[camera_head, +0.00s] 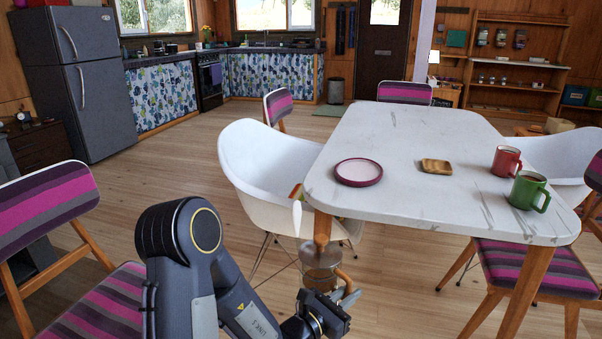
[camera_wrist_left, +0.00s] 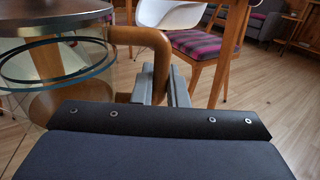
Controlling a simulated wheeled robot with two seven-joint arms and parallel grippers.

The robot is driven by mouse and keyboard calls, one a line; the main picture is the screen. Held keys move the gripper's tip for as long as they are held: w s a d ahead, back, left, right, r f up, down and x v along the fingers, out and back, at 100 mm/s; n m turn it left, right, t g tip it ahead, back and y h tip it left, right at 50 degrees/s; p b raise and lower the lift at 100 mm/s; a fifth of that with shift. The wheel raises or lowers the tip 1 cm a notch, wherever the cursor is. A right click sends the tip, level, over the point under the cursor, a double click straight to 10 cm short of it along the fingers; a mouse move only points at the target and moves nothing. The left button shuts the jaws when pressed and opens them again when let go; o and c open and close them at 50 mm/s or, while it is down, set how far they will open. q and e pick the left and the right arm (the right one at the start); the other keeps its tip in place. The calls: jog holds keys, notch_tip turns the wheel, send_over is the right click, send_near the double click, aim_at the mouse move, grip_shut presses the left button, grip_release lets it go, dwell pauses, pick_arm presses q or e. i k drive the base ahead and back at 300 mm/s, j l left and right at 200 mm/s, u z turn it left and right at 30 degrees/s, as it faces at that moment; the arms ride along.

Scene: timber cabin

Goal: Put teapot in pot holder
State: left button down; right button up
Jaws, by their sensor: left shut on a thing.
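The teapot (camera_head: 322,272) is clear glass with a dark top and a wooden handle. It hangs low in front of the near left corner of the white table (camera_head: 400,130), below the tabletop. My left gripper (camera_head: 343,297) is shut on the handle. In the left wrist view, the glass teapot (camera_wrist_left: 60,66) is at the left and its handle (camera_wrist_left: 150,42) runs down between the fingers (camera_wrist_left: 160,85). On the table lie a round dish with a dark pink rim (camera_head: 358,172) and a small brown square piece (camera_head: 436,166). I cannot tell which is the pot holder.
A red mug (camera_head: 506,160) and a green mug (camera_head: 528,191) stand at the table's right. A white chair (camera_head: 262,165) is against its left side. Striped chairs (camera_head: 75,205) stand around. The table's left and middle top has free room.

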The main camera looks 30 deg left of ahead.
aim_at(360, 172)
jog(key=i+l+u, duration=0.15)
jog(key=l+u, duration=0.25)
jog(key=i+l+u, duration=0.1)
jog(key=l+u, duration=0.15)
jog(key=u, duration=0.2)
jog(key=l+u, duration=0.4)
